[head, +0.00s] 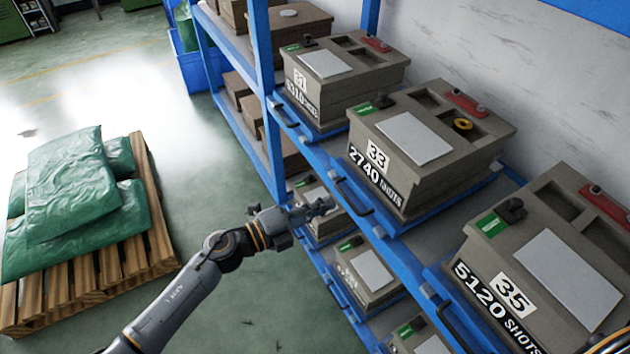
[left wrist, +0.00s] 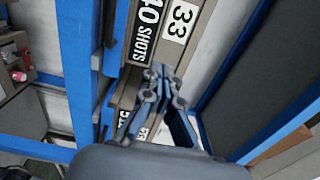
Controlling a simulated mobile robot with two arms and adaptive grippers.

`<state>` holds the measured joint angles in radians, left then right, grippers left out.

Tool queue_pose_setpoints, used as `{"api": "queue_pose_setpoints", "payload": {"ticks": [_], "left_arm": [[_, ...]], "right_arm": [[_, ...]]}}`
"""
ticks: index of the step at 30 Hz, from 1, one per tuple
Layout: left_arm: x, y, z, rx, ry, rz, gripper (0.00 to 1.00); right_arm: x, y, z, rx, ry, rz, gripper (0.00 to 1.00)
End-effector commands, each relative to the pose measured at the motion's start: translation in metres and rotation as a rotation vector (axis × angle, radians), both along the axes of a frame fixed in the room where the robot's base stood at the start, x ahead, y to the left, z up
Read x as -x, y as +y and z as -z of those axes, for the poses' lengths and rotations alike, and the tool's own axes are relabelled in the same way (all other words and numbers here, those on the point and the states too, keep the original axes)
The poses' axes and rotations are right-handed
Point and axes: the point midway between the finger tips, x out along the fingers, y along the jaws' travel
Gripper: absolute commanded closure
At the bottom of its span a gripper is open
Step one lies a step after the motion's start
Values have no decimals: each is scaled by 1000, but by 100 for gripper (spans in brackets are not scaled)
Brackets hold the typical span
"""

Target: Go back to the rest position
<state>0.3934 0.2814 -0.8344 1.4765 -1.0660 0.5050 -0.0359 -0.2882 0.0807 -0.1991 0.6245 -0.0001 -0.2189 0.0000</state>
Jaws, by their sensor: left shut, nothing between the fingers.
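My left arm reaches in from the lower left of the head view. Its gripper (head: 322,208) is shut and empty, in front of the blue rack (head: 265,100), near the edge of its upper shelf. In the left wrist view the closed fingers (left wrist: 162,78) point toward the box marked 33 (left wrist: 190,12), apparently with nothing between them. That box (head: 425,190) sits on the shelf in the head view, to the right of the gripper. My right gripper is not in view.
Box 35 (head: 560,285) and box 31 (head: 335,105) flank box 33. More boxes (head: 365,290) stand on the lower shelf below the gripper. A wooden pallet (head: 125,270) with green sacks (head: 75,185) lies at left. Open floor (head: 215,160) lies between pallet and rack.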

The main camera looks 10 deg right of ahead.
Motion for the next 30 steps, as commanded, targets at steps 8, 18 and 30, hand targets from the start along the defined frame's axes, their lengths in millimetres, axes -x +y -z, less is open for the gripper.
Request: {"api": "queue_pose_setpoints", "payload": {"ticks": [8, 18, 30], "left_arm": [[-7, 9, 11, 17, 50, -43, 100], [-39, 127, 188, 172, 665, -601, 100], [112, 269, 410, 230, 1326, -1240, 100]], "right_arm": [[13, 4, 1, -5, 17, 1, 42], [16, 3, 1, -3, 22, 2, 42], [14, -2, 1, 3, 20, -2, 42]]}}
